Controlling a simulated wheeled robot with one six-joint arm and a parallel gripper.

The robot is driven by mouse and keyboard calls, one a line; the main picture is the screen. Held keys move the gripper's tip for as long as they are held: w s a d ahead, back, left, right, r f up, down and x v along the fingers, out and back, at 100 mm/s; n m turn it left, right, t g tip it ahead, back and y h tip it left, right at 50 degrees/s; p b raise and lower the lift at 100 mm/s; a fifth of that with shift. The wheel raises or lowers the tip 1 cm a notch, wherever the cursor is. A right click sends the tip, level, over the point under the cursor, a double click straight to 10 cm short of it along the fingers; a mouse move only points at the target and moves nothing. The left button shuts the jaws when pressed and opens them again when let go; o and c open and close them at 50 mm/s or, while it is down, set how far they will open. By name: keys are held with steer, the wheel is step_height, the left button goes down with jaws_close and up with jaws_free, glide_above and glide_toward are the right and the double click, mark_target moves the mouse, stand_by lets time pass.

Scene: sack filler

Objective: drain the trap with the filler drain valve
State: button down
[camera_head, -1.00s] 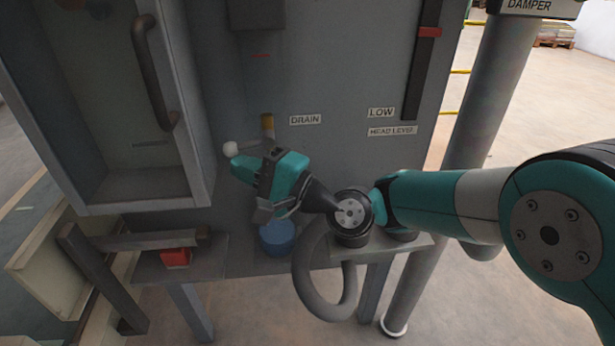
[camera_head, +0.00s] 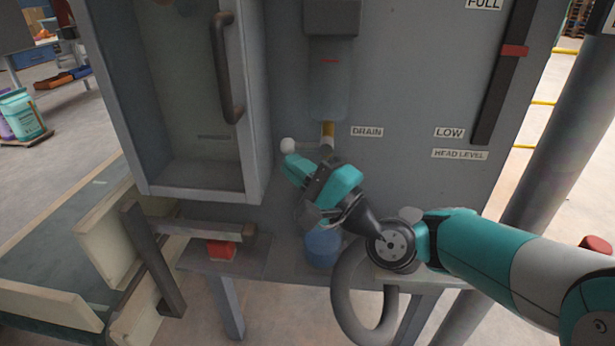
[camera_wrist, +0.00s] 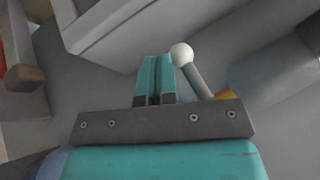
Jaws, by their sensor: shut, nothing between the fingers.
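The drain valve's lever is a light rod with a white ball knob (camera_head: 287,146). It points left, roughly level, from a brass fitting (camera_head: 328,130) beside the DRAIN label (camera_head: 367,132). The trap (camera_head: 328,85) is the greyish bowl with a red line above the fitting. My gripper (camera_head: 290,160) is shut and empty, with its tips just below the knob. In the wrist view the shut fingers (camera_wrist: 155,75) are just left of the knob (camera_wrist: 181,54); I cannot tell whether they touch. A blue container (camera_head: 322,246) stands below, partly hidden by my gripper.
A red block (camera_head: 221,249) sits at lower left near a grey bar. A level gauge with a red marker (camera_head: 514,50) is at right. A grey hose (camera_head: 350,310) loops below my arm.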

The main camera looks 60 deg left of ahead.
steer(key=w+d+f+b, duration=0.2)
steer(key=d+f+b, duration=0.4)
steer(key=d+b, duration=0.4)
steer(key=shift+w+d+f+b, duration=0.15)
steer(key=shift+w+b, duration=0.1)
steer(key=shift+b, duration=1)
